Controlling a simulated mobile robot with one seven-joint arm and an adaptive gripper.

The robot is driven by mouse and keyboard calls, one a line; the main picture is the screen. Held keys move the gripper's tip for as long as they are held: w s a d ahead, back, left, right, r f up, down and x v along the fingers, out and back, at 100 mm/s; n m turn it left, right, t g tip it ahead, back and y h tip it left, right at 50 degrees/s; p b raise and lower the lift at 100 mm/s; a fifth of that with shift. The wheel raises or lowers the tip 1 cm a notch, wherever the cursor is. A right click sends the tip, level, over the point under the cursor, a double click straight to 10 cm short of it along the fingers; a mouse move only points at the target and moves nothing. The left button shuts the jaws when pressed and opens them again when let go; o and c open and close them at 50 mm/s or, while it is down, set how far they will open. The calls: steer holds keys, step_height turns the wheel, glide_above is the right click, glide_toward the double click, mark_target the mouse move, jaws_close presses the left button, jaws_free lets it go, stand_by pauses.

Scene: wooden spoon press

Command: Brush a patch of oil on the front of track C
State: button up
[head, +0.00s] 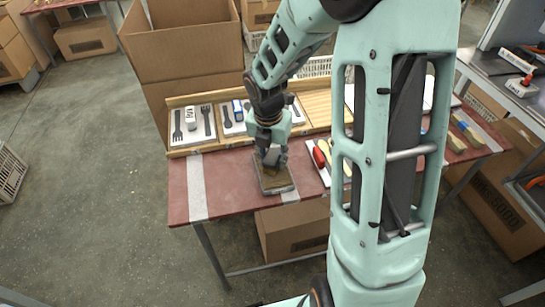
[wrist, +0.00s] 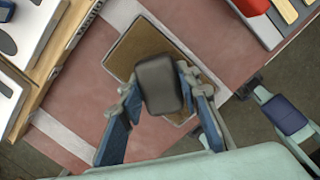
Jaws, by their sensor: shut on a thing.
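My gripper (head: 270,158) is shut on a dark grey rounded block (wrist: 158,84), with one finger on each side of it. The block's underside is hidden, so I cannot tell whether it has bristles. The block is over a shallow brown tray (head: 283,186) on the red table; the tray also shows in the wrist view (wrist: 132,48). I cannot tell whether the block touches the tray. Behind it, a wooden rack (head: 176,153) holds white panels with dark utensil shapes, and a slatted wooden section (head: 316,105). No track letter is readable, and no oil patch is discernible.
Red-handled and yellow items lie on a white board (head: 323,173) right of the tray. A large open cardboard box (head: 185,55) stands behind the rack. The red table (head: 233,176) has bare room left of the tray. My arm hides part of the table's right side.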

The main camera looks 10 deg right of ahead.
steer(key=shift+s, duration=0.1)
step_height(320, 180, up, 7)
steer(key=p, duration=0.7)
steer(key=shift+p, duration=0.35)
steer(key=shift+r, duration=0.1)
stand_by(0.5)
steer(key=r+m+p, duration=0.1)
steer(key=m, duration=0.2)
steer(key=shift+d+r, duration=0.1)
steer(key=shift+r, duration=0.1)
steer(key=m, duration=0.1)
steer(key=r+m+p, duration=0.1)
steer(key=m, duration=0.1)
steer(key=r+m+g+p, duration=0.1)
steer(key=shift+d+m+h, duration=0.1)
steer(key=shift+m+h, duration=0.3)
step_height(320, 180, up, 3)
steer(key=m+g+p, duration=0.1)
steer(key=m+p, duration=0.2)
steer(key=m, duration=0.4)
step_height(320, 180, up, 6)
steer(key=m+g+y+p, duration=0.15)
steer(key=m+p, duration=0.35)
steer(key=m, duration=1)
glide_above(274, 152)
steer(key=s, duration=0.2)
steer(key=shift+a+f, duration=0.1)
steer(key=shift+a, duration=0.25)
